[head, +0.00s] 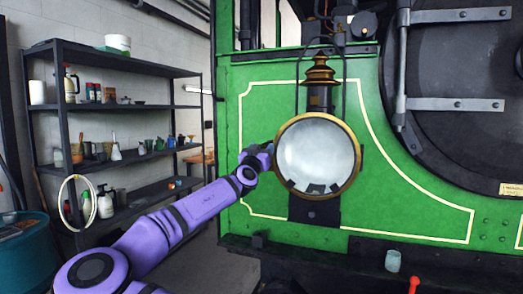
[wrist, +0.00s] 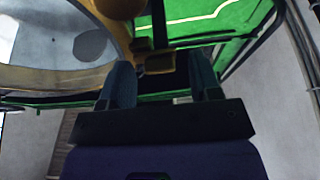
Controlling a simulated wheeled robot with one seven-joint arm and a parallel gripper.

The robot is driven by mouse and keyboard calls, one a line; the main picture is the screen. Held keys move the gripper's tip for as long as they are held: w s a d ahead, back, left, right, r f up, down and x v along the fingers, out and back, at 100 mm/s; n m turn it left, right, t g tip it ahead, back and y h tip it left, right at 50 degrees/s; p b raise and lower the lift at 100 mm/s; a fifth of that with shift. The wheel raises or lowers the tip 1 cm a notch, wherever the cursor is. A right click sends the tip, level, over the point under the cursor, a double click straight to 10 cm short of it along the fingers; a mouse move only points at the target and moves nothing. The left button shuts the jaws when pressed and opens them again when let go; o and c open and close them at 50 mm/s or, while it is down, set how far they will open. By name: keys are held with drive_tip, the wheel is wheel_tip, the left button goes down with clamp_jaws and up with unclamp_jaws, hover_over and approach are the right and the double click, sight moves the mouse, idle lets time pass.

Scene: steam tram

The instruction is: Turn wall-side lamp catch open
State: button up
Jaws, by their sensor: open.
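The lamp (head: 317,156) is round, with a pale glass face, a brass rim and a brass chimney top, mounted on the green tram front. My arm reaches to its left side in the head view, where my gripper's fingers are hard to make out. In the wrist view the lamp (wrist: 45,32) fills the upper left. My gripper (wrist: 160,66) is open, one finger on each side of a small brass block (wrist: 158,63) by the lamp's rim, which looks like the catch. I cannot tell whether the fingers touch it.
A dark shelf rack (head: 120,67) with bottles and pots stands along the left wall. A dark round door with grey hinge straps (head: 455,104) is at the right. A small glass (head: 393,260) and a red handle (head: 414,284) are on the lower ledge.

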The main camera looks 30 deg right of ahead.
drive_tip(key=c, duration=0.9)
drive_tip(key=shift+n+t+y, duration=0.3)
drive_tip(key=shift+n+t, duration=0.1)
drive_tip(key=shift+n, duration=0.7)
drive_tip(key=o, duration=0.9)
drive_tip(key=v, duration=1)
drive_tip(key=shift+s+a, duration=0.25)
drive_tip(key=shift+s, duration=0.1)
drive_tip(key=shift+f, duration=0.1)
